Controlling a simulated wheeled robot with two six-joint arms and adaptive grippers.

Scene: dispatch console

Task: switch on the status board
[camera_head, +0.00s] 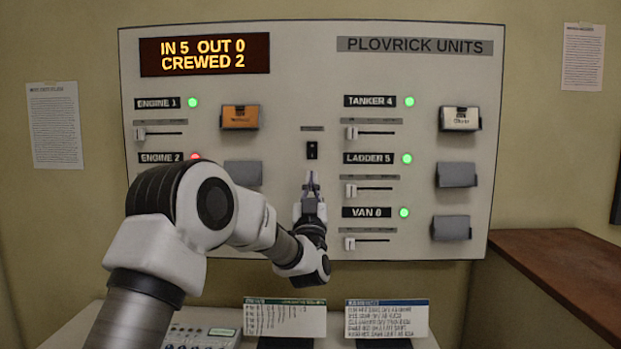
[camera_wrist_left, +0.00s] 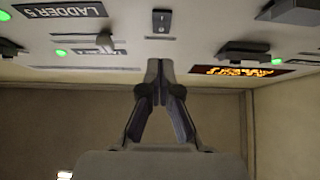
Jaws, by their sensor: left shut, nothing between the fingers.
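The status board (camera_head: 313,100), a pale wall panel headed PLOVRICK UNITS, fills the middle of the head view. Its display (camera_head: 205,54) is lit and reads IN 5 OUT 0, CREWED 2. A small black rocker switch (camera_head: 312,150) sits at the board's centre under a dark label strip. The switch also shows in the left wrist view (camera_wrist_left: 162,22). My left gripper (camera_head: 311,178) is shut and empty, its fingertips pointing up just below the switch. In the wrist view the fingertips (camera_wrist_left: 157,68) appear apart from the switch. My right gripper is not seen.
Sliders such as the TANKER 4 slider (camera_head: 352,133) and lamps flank the switch. Holders, one with an orange card (camera_head: 240,117), stick out from the board. Two printed cards (camera_head: 285,318) stand on the desk below. A brown counter (camera_head: 570,270) is at right.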

